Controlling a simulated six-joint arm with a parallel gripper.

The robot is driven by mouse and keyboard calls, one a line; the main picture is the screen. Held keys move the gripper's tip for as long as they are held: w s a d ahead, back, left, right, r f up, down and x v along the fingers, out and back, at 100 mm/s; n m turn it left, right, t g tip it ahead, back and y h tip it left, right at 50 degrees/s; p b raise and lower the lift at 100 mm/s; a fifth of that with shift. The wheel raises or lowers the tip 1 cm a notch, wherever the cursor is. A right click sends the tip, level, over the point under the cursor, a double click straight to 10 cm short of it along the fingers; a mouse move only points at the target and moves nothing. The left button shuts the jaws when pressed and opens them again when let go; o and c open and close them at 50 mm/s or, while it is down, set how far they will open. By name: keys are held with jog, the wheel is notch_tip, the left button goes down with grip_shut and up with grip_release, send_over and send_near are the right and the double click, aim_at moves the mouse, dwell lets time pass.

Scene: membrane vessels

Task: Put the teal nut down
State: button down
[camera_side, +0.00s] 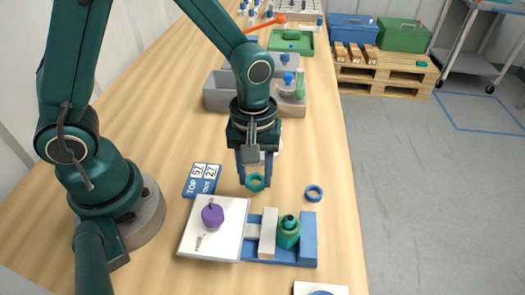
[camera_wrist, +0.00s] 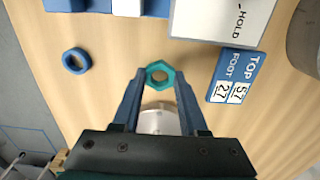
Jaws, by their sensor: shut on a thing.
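The teal nut (camera_side: 255,182) is a hexagonal ring, held between the fingertips of my gripper (camera_side: 254,178). In the wrist view the nut (camera_wrist: 160,75) sits between the two blue fingers of my gripper (camera_wrist: 159,78), with wood tabletop showing through its hole. My gripper is shut on the nut and points down over the bare table. I cannot tell whether the nut touches the table. A pale, round, translucent thing (camera_wrist: 158,120) lies behind the nut between the fingers.
A blue ring (camera_side: 313,193) lies on the table to the right. A blue fixture (camera_side: 308,240) holds a green vessel (camera_side: 288,232). A white board (camera_side: 228,243) bears a purple knob (camera_side: 212,214). A blue number card (camera_side: 202,180) lies left. Grey bins (camera_side: 222,92) stand behind.

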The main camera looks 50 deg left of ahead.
jog(key=shift+f, duration=0.4)
jog(key=shift+c, duration=2.2)
grip_release()
jog(key=shift+f, duration=0.1)
notch_tip(320, 180, up, 12)
jog(key=s+a+r+m+t, duration=0.3)
jog(key=s+a+m+t, duration=0.2)
jog(key=m, duration=0.4)
jog(key=shift+s+r+t, duration=0.25)
jog(key=shift+s+t, duration=0.05)
jog(key=shift+s, duration=0.6)
jog(key=shift+a, duration=0.1)
